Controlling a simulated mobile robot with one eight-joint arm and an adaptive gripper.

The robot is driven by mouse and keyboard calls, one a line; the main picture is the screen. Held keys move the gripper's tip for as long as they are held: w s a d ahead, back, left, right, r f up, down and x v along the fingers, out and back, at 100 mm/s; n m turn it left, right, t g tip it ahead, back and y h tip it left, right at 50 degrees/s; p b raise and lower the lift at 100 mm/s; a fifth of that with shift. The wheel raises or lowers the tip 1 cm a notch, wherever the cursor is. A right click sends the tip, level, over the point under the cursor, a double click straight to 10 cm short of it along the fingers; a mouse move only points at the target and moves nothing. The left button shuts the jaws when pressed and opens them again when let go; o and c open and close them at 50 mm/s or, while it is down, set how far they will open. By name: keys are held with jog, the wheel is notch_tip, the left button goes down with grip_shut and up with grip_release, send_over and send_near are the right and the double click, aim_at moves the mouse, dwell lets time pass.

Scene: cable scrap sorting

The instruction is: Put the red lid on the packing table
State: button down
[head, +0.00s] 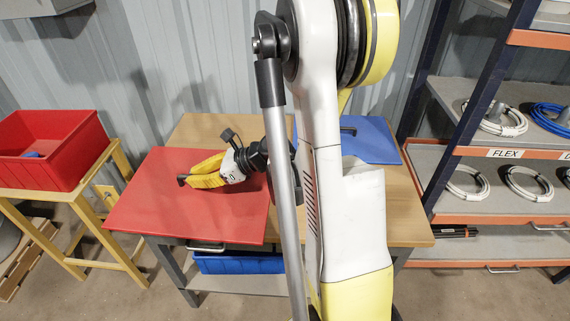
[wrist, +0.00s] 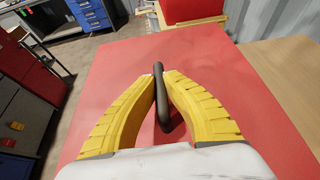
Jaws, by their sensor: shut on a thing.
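The red lid (head: 225,215) is a large flat red panel with a dark handle (wrist: 161,100). It is at the left part of the wooden packing table (head: 405,205) and reaches out past the table's left edge. I cannot tell whether it touches the tabletop or is held just above it. My gripper (head: 187,181) has yellow fingers and is over the lid. In the wrist view my gripper (wrist: 160,85) is shut on the dark handle, with the red panel (wrist: 110,70) spread beneath.
A blue lid (head: 375,147) lies at the table's back right, partly behind my arm. A red bin (head: 45,145) stands on a yellow stand at the left. A blue bin (head: 240,264) sits under the table. Shelves with cable coils (head: 495,125) stand at the right.

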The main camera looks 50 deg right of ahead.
jog(key=shift+s+d+f, duration=0.3)
jog(key=shift+d+f, duration=0.05)
jog(key=shift+d, duration=0.1)
jog(key=w+d+f+b, duration=0.1)
jog(key=w+d+f, duration=0.1)
jog(key=w, duration=0.1)
jog(key=w+d+f+b, duration=0.2)
jog(key=w+d, duration=0.1)
jog(key=w+d+f+b, duration=0.1)
jog(key=w+d+f, duration=0.1)
jog(key=f, duration=0.1)
jog(key=shift+w+d+b, duration=0.35)
jog(key=shift+w, duration=0.05)
notch_tip(320, 180, down, 4)
jog(key=shift+f+b, duration=0.1)
jog(key=shift+b, duration=1.1)
jog(key=c, duration=1.6)
grip_release()
